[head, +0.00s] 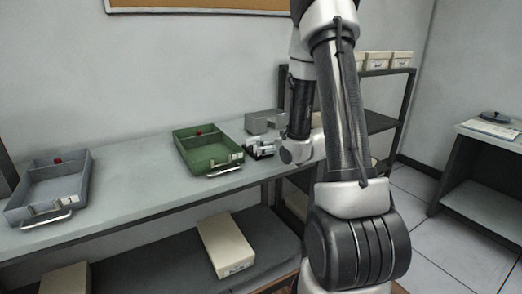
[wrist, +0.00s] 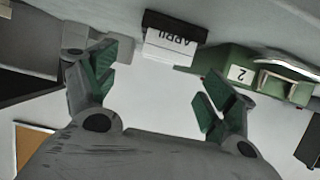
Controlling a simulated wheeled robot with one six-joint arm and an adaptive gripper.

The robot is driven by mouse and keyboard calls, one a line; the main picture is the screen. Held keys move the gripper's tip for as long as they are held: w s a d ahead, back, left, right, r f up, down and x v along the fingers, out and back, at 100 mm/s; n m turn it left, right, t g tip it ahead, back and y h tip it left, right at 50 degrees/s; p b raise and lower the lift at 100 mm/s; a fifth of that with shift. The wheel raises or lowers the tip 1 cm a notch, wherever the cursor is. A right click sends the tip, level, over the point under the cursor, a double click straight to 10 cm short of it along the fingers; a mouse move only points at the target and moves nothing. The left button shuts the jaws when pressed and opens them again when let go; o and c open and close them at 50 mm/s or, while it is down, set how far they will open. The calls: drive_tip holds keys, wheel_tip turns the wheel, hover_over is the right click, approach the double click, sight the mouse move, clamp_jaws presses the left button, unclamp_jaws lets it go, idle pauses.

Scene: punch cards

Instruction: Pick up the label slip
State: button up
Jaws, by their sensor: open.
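The label slip (wrist: 168,50) is a white card printed "APRIL", upside down in the wrist view. It sits against a dark holder (wrist: 176,22) on the bench. My gripper (wrist: 155,95) is open, with its two green-padded fingers spread to either side below the slip in the picture. Nothing is between the fingers, and the slip is apart from them. In the head view a small dark and white item (head: 260,149) is right of the green tray, too small to read. My arm hides much of the gripper there.
The green tray (head: 221,168) stands close to the slip; its front label "2" (wrist: 240,74) shows in the wrist view. A grey block (head: 264,116) is behind on the bench. A grey tray (head: 88,188) is far left. The bench between the trays (head: 135,180) is clear.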

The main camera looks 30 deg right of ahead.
drive_tip(key=x, duration=0.6)
drive_tip(key=shift+w+a, duration=0.3)
drive_tip(key=shift+w, duration=0.1)
drive_tip(key=shift+c, duration=0.2)
drive_tip(key=c, duration=0.7)
